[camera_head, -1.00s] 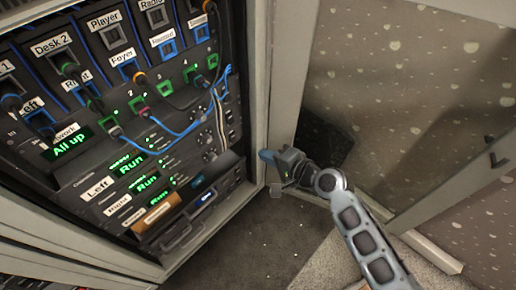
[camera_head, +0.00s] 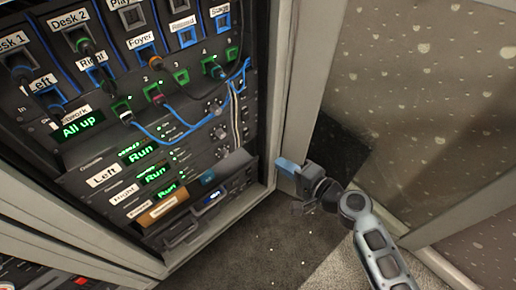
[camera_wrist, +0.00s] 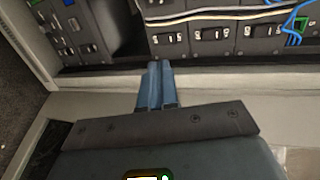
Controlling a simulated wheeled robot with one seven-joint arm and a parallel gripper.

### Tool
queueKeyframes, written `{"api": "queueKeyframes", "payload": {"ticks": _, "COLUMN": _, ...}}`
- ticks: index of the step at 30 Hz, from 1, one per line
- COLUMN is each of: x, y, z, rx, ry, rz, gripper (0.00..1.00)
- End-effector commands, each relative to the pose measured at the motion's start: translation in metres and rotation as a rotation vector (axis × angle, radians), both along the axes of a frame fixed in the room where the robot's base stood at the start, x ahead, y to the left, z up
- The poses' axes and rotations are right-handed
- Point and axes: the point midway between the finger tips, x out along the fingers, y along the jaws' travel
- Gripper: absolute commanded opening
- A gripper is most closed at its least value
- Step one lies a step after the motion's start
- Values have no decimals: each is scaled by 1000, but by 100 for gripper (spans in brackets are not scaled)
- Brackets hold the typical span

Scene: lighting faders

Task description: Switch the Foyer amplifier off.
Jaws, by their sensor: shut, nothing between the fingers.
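The equipment rack (camera_head: 262,150) fills the left of the head view. Green "Run" displays stack in its lower part, beside labels "Left" (camera_head: 102,176) and "Right" (camera_head: 123,195). The third Run display (camera_head: 166,190) has a brown flap (camera_head: 158,211) below it; I cannot read a Foyer label there. A "Foyer" label (camera_head: 141,41) sits higher, among the upper modules. My gripper (camera_head: 288,166) is right of the rack, outside its frame. In the wrist view its blue fingers (camera_wrist: 155,88) are shut and empty, pointing toward a row of dark modules with small switches (camera_wrist: 210,36), apart from them.
Blue cables (camera_head: 160,139) hang across the rack front. A pale frame post (camera_head: 306,70) stands close to my gripper, with a speckled panel (camera_head: 430,90) at right. Dark floor (camera_head: 250,245) lies open below. A low panel with red lights (camera_head: 82,280) shows bottom left.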

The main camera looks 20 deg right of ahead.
Motion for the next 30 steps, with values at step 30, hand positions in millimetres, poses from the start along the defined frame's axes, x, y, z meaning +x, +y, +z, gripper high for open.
{"api": "queueKeyframes", "payload": {"ticks": 30, "x": 22, "y": -3, "z": -22, "rx": 32, "ry": -126, "rz": -38, "gripper": 0}}
